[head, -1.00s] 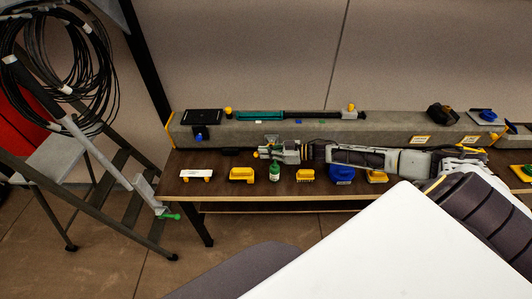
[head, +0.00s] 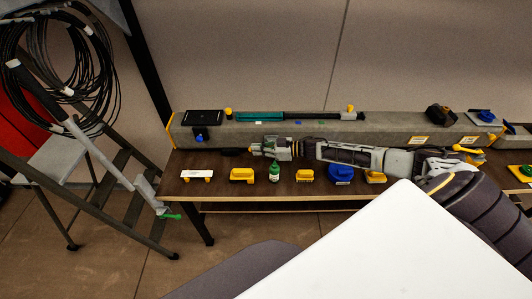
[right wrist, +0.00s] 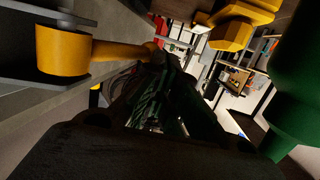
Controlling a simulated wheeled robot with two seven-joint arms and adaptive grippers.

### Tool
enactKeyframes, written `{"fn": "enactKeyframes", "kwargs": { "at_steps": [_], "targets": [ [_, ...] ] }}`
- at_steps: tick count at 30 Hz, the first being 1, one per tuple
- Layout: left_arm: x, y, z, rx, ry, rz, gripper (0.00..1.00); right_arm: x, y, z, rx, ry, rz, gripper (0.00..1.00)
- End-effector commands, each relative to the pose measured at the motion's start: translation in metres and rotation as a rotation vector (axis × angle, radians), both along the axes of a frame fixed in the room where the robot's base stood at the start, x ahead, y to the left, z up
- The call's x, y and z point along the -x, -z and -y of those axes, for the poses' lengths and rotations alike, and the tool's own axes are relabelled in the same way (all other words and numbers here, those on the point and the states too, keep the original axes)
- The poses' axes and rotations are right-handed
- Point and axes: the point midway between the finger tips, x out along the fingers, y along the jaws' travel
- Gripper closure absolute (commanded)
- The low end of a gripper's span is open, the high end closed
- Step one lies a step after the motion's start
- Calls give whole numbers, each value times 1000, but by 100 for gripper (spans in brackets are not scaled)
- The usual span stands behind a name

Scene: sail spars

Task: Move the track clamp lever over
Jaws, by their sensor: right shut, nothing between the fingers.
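The yellow track clamp lever (right wrist: 118,50) shows in the right wrist view. Its thick round hub (right wrist: 62,50) sits in a grey bracket, and its arm reaches right to near my fingers. In the head view my right gripper (head: 257,149) points left, low along the front face of the long grey beam, and mostly hides the clamp. Its dark fingers (right wrist: 160,95) are shut and empty, close beside the lever's end. I cannot tell whether they touch it. My left gripper is not in view.
The grey beam (head: 390,129) lies along the back of the brown table (head: 215,172). Yellow blocks (head: 242,175) and a blue piece (head: 340,174) line the front edge. A stepladder (head: 100,180) stands left.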

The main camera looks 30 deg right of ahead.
Motion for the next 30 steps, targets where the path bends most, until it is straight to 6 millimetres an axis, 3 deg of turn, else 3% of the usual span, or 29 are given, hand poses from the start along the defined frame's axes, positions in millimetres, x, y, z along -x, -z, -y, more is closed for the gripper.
{"fn": "enactKeyframes", "kwargs": {
  "at_steps": [12, 30],
  "targets": [
    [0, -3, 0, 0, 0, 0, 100, -16, 0, -1, 1, 0, 1, 100],
    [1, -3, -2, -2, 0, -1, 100, -16, 0, 0, 0, 0, 0, 100]
  ]
}}
